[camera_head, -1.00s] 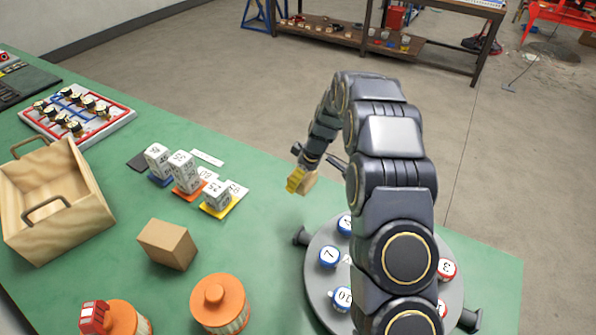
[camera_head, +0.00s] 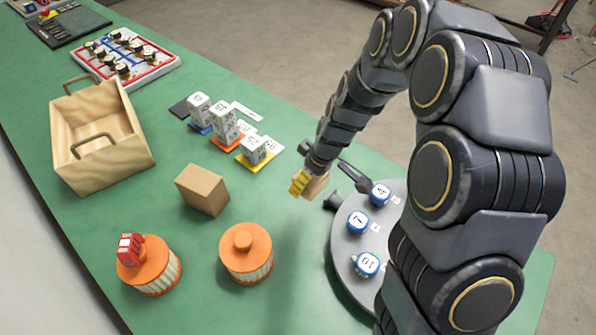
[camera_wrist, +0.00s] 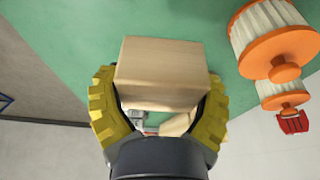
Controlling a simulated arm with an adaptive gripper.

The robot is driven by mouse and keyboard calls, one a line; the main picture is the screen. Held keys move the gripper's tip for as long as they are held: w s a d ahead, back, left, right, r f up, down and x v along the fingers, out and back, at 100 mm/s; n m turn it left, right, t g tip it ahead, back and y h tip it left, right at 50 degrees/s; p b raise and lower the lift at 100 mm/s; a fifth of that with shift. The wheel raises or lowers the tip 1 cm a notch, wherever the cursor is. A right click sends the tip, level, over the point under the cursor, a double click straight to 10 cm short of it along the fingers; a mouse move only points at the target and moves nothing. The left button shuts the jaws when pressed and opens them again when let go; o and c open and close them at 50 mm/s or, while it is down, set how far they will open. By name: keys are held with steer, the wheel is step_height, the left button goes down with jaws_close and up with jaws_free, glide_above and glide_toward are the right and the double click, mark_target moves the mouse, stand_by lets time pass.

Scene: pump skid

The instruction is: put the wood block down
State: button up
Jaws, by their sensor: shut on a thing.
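My gripper (camera_head: 308,184) has yellow fingers, and they are shut on a pale wood block (camera_wrist: 158,72). In the wrist view the fingers grip the block from both sides, and green table shows beyond it. In the head view the block (camera_head: 318,184) is partly hidden by the fingers. It hangs between the number tiles and the round grey plate. I cannot tell its exact height above the green table (camera_head: 290,215), but no contact with the table shows.
A tan box (camera_head: 202,190) stands left of my gripper. Two orange-capped cartridges (camera_head: 246,254) (camera_head: 149,266) stand nearer, one with a red piece on top. A wooden crate (camera_head: 105,150) is at left. The grey round plate (camera_head: 350,270) holds numbered blue knobs. Green table between box and plate is clear.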

steer(key=w+a+f, duration=0.1)
steer(key=w+f, duration=0.3)
steer(key=w, duration=0.5)
glide_above(294, 172)
steer(key=f, duration=0.5)
steer(key=shift+s+d+f, duration=0.25)
steer(key=shift+s+f, duration=0.05)
steer(key=shift+f, duration=0.05)
steer(key=shift+w+f, duration=0.15)
steer(key=shift+f, duration=1.5)
steer(key=o, duration=1.1)
steer(key=shift+f, duration=0.1)
